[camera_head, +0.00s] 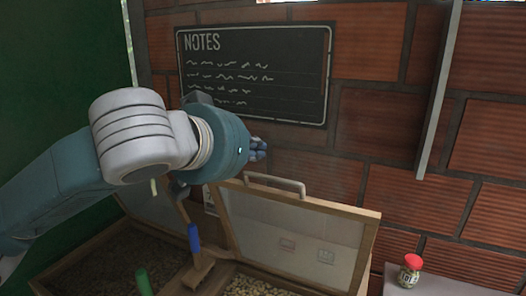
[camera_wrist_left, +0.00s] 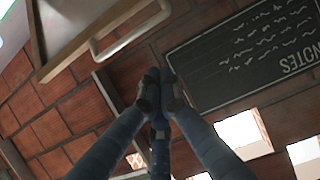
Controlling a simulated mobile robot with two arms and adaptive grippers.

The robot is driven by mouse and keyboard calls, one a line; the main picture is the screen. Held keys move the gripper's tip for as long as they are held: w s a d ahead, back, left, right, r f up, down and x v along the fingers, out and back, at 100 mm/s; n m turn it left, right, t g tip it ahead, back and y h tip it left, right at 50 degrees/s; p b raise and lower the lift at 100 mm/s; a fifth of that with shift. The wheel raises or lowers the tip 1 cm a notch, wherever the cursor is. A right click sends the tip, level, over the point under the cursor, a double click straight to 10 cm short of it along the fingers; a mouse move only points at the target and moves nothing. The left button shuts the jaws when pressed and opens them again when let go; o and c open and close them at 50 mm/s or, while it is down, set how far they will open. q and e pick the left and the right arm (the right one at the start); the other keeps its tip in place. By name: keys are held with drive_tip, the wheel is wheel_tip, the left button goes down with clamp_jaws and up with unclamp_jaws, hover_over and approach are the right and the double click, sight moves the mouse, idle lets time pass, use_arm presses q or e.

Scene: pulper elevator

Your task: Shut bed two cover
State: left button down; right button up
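Two wooden beds stand side by side in the head view. The right bed's cover (camera_head: 290,235) is raised open, a pale panel in a wooden frame with a metal handle (camera_head: 273,184) on its top edge. In the left wrist view the cover's frame (camera_wrist_left: 62,48) and handle (camera_wrist_left: 130,32) show at upper left. My left gripper (camera_head: 258,149) is above and slightly left of the handle, apart from it. Its fingers (camera_wrist_left: 160,82) meet at the tips with nothing between them. Another raised pale cover (camera_head: 150,208) on the left bed is partly hidden by my arm. My right gripper is out of view.
A blue-handled tool (camera_head: 195,238) leans between the beds, with a green handle (camera_head: 143,281) nearby. Pale beans (camera_head: 252,287) lie in the right bed, dark material (camera_head: 90,272) in the left. A red-lidded jar (camera_head: 410,272) stands right. A notes board (camera_head: 255,72) hangs on the brick wall behind.

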sight(263, 177)
use_arm(q)
drive_tip(key=p+x, duration=0.2)
drive_tip(key=x, duration=0.2)
drive_tip(key=shift+w+d, duration=0.1)
drive_tip(key=shift+w, duration=0.05)
wheel_tip(263, 177, down, 3)
drive_tip(key=shift+f+p, duration=0.1)
drive_tip(key=shift+p, duration=1.1)
drive_tip(key=shift+f, duration=0.2)
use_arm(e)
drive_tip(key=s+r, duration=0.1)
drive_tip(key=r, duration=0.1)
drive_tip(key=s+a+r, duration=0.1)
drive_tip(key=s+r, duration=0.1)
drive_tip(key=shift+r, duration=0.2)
